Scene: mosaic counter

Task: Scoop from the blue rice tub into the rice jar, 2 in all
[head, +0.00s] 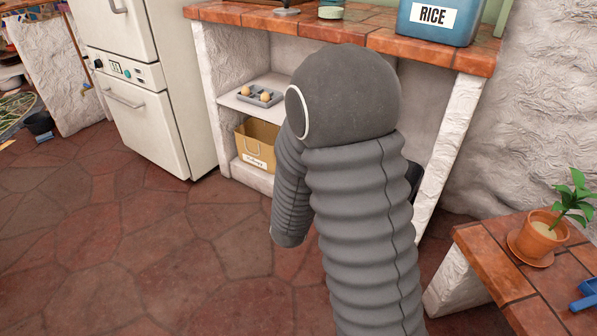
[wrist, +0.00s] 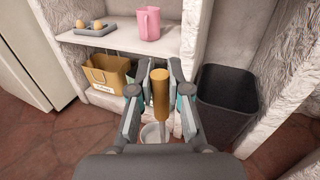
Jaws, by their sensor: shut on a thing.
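The blue rice tub (head: 439,24), with a white RICE label, stands on the tiled counter at the top right of the head view, its top cut off. My gripper (wrist: 160,80) is shut on the tan handle of a scoop (wrist: 160,95) in the wrist view. The scoop's pale bowl (wrist: 152,133) shows below the handle, partly behind the fingers; I cannot tell whether it holds rice. In the head view my arm hides the gripper and scoop. I cannot make out the rice jar; a green-and-white object (head: 331,10) on the counter is cut off.
Under the counter are a shelf (wrist: 110,42) with an egg tray (wrist: 92,29) and pink mug (wrist: 147,24), a paper bag (wrist: 105,72) and a dark bin (wrist: 227,100). A potted plant (head: 545,228) stands on a low tiled table at right.

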